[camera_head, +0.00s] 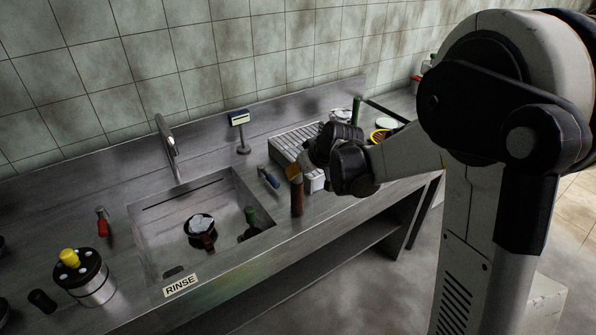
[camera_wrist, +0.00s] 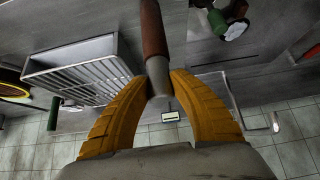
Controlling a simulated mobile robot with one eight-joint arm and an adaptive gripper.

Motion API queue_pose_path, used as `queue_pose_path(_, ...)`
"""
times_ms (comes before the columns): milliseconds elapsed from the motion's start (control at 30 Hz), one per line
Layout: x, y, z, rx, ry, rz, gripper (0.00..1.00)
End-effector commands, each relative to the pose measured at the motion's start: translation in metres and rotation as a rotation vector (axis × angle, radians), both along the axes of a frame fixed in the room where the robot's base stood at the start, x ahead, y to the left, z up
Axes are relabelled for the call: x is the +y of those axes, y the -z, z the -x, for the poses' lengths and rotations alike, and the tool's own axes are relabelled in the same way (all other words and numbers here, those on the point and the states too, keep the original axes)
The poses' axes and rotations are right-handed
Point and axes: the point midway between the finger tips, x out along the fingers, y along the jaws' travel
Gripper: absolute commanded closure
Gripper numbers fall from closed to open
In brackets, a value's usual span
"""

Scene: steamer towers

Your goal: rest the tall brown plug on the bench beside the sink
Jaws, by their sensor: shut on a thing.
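The tall brown plug (camera_head: 297,197) is upright in my gripper (camera_head: 294,174), over the bench (camera_head: 320,205) just right of the sink (camera_head: 160,222). In the wrist view the yellow fingers (camera_wrist: 158,80) are shut on it near its grey end (camera_wrist: 160,105), and its brown shaft (camera_wrist: 153,35) runs away from the camera. Its lower end is near the bench's front edge; I cannot tell whether it touches the surface.
A ribbed rack (camera_head: 293,145) stands behind my gripper. A faucet (camera_head: 167,140) and small display stand (camera_head: 240,127) are behind.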

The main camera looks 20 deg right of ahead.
Motion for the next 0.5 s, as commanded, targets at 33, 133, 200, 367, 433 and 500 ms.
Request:
queue_pose_path(33,0.0,0.0008,-0.0001,0.0,0.0,0.0,1.0)
queue_pose_path(133,0.0,0.0024,-0.0001,0.0,0.0,0.0,1.0)
queue_pose_path(200,-0.0001,0.0036,-0.0001,0.0,0.0,0.0,1.0)
queue_pose_path(367,0.0,0.006,-0.0002,0.0,0.0,0.0,1.0)
queue_pose_path(433,0.0,0.007,-0.0002,0.0,0.0,0.0,1.0)
queue_pose_path(500,0.0,0.008,-0.0003,0.0,0.0,0.0,1.0)
